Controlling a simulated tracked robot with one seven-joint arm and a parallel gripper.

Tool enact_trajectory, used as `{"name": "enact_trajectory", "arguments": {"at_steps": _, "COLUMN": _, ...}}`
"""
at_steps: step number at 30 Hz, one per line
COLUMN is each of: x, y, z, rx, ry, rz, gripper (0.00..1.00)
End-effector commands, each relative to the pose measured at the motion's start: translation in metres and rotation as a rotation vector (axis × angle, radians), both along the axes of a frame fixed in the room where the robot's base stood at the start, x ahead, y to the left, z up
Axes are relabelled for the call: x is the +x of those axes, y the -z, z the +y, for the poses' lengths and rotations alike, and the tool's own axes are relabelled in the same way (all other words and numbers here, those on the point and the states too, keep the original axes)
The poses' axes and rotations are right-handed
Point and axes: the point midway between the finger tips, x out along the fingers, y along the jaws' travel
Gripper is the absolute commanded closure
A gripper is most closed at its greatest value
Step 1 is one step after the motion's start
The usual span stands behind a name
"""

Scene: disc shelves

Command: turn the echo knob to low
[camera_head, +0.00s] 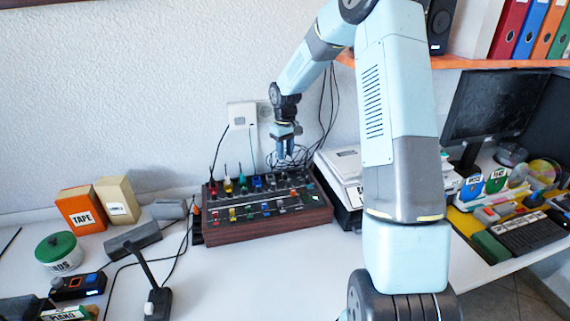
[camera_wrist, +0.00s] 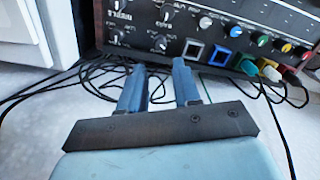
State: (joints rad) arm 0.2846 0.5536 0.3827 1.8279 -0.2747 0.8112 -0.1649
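The mixer (camera_head: 268,229) is a dark panel in a wooden case, with knobs, sliders and plugged cables, on the white table in the head view. My gripper (camera_head: 285,154) hangs above its rear right part. In the wrist view my gripper (camera_wrist: 158,74) has its two blue fingers apart with nothing between them. The mixer panel (camera_wrist: 222,30) fills the top of that view, with several black knobs at its left, beyond the fingertips. One black knob (camera_wrist: 161,43) lies beyond the gap; its lettering is too small to read surely. I cannot tell which knob is echo or its setting.
Loose cables (camera_wrist: 95,85) lie behind the mixer, under the fingers. A white-topped box (camera_head: 341,166) stands close to the mixer's right. A wall box (camera_head: 242,115) with cables is behind. An orange tape box (camera_head: 82,210) stands left. The table front is fairly clear.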

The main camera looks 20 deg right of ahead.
Motion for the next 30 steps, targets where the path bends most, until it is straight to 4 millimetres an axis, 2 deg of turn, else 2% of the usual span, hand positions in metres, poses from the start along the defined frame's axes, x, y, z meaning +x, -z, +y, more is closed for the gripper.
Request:
{"name": "enact_trajectory", "arguments": {"at_steps": 3, "x": 0.001, "y": -0.022, "z": 0.0, "rx": 0.0, "ry": 0.001, "rz": -0.002, "gripper": 0.68}}
{"name": "enact_trajectory", "arguments": {"at_steps": 10, "x": 0.0, "y": -0.046, "z": 0.0, "rx": 0.0, "ry": 0.0, "rz": 0.0, "gripper": 0.68}}
{"name": "enact_trajectory", "arguments": {"at_steps": 21, "x": 0.0, "y": -0.051, "z": 0.0, "rx": 0.0, "ry": 0.0, "rz": 0.0, "gripper": 0.68}}
{"name": "enact_trajectory", "arguments": {"at_steps": 24, "x": 0.0, "y": -0.051, "z": 0.001, "rx": 0.0, "ry": 0.012, "rz": 0.0, "gripper": 0.59}}
{"name": "enact_trajectory", "arguments": {"at_steps": 26, "x": 0.0, "y": -0.051, "z": 0.001, "rx": 0.0, "ry": 0.05, "rz": 0.001, "gripper": 0.53}}
{"name": "enact_trajectory", "arguments": {"at_steps": 30, "x": -0.002, "y": -0.051, "z": 0.0, "rx": -0.001, "ry": 0.233, "rz": 0.002, "gripper": 0.53}}
